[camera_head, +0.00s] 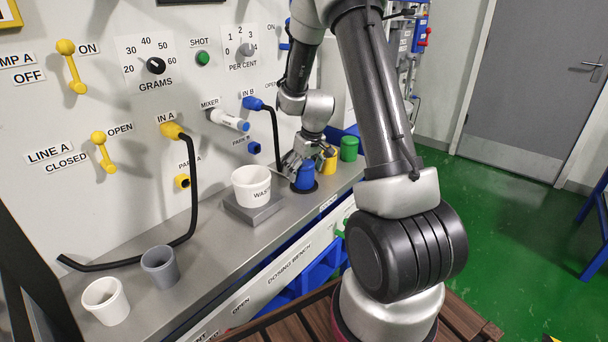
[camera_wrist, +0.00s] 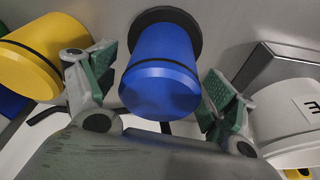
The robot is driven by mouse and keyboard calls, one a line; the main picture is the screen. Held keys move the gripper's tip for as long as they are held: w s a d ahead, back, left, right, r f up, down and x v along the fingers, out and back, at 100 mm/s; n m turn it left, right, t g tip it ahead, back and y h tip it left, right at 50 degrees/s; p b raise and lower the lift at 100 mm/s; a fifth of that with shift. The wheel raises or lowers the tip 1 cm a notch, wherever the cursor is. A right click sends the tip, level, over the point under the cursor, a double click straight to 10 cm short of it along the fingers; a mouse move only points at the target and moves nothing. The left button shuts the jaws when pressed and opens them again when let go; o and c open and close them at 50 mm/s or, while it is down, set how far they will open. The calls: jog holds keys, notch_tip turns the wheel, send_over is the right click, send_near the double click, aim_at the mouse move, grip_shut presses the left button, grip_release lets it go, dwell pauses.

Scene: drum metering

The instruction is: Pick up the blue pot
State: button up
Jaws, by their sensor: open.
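The blue pot (camera_head: 305,176) stands on a dark round pad on the grey bench, between the white waste pot and the yellow pot. In the wrist view the blue pot (camera_wrist: 162,75) shows its closed blue face and a dark band. My gripper (camera_wrist: 160,95) is open, with one green-padded finger on each side of the blue pot. Gaps show between both fingers and the pot. In the head view my gripper (camera_head: 299,163) is at the blue pot, partly hiding its upper side.
A yellow pot (camera_head: 328,160) and a green pot (camera_head: 349,148) stand close on the right. The white waste pot (camera_head: 252,184) sits on a grey scale (camera_head: 252,208) on the left. A black hose (camera_head: 275,140) hangs behind. Grey (camera_head: 160,267) and white (camera_head: 106,302) pots stand front left.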

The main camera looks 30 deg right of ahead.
jog(key=shift+x, duration=1.05)
jog(key=shift+c, duration=0.3)
jog(key=c, duration=1.1)
